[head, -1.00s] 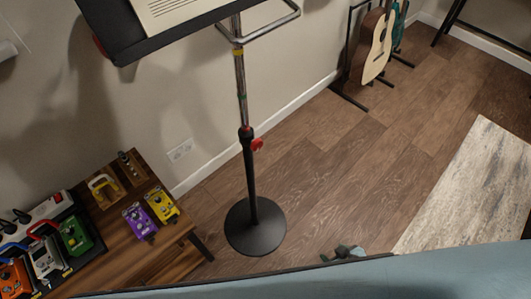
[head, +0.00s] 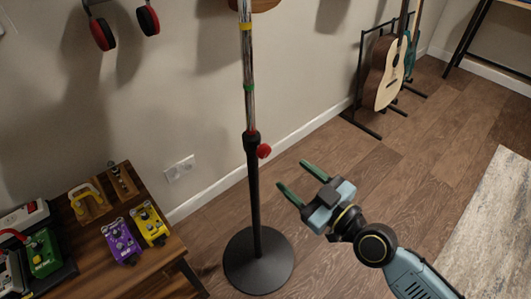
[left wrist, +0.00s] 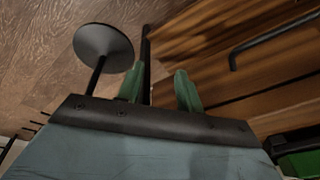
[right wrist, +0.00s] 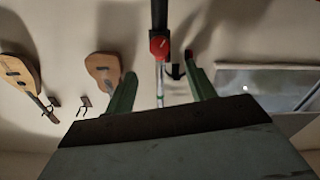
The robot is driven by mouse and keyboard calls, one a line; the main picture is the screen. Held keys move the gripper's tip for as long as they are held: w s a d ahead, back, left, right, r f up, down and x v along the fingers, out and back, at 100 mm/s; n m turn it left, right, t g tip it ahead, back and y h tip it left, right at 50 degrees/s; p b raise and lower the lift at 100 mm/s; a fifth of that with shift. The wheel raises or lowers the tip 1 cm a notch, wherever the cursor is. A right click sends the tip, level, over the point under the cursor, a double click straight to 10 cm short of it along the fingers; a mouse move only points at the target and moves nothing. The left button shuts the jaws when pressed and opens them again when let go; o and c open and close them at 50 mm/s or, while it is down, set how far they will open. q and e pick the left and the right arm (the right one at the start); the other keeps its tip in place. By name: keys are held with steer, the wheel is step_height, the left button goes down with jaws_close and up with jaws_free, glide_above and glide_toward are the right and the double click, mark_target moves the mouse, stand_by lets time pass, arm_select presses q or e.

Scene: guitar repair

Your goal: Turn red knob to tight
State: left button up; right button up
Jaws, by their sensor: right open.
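The red knob (head: 264,151) sticks out on the right side of the stand's pole (head: 254,190), at the collar where the chrome tube enters the black tube. My right gripper (head: 292,175) is open and empty, just right of and below the knob in the head view, with its fingers pointing towards the pole. In the right wrist view the knob (right wrist: 160,46) shows between the spread fingers, apart from them. My left gripper (left wrist: 158,82) is out of the head view. In its wrist view its fingers are apart with nothing held, and the stand's round base (left wrist: 103,42) shows beyond.
A wooden table with a purple pedal (head: 121,241) and a yellow pedal (head: 150,224) stands left of the stand's base (head: 258,261). An acoustic guitar (head: 386,75) stands by the wall. Headphones (head: 103,33) hang at upper left. Floor right of the base is clear.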

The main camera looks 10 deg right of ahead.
mark_target(266, 153)
steer(key=x, duration=0.9)
steer(key=shift+w+a, duration=0.15)
steer(key=shift+w, duration=0.05)
steer(key=shift+w+a, duration=0.3)
steer(key=shift+w, duration=0.15)
arm_select(q)
steer(key=shift+w+d+r, duration=0.1)
steer(key=shift+w+r, duration=0.1)
steer(key=shift+r, duration=0.05)
arm_select(e)
steer(key=c, duration=1)
arm_select(q)
steer(key=shift+s+f, duration=0.3)
steer(key=shift+f, duration=0.05)
arm_select(e)
steer(key=shift+o, duration=0.2)
steer(key=shift+m, duration=1.5)
arm_select(q)
steer(key=shift+w+a, duration=0.1)
steer(key=shift+a, duration=0.15)
arm_select(e)
steer(key=o, duration=1)
steer(key=shift+c, duration=0.2)
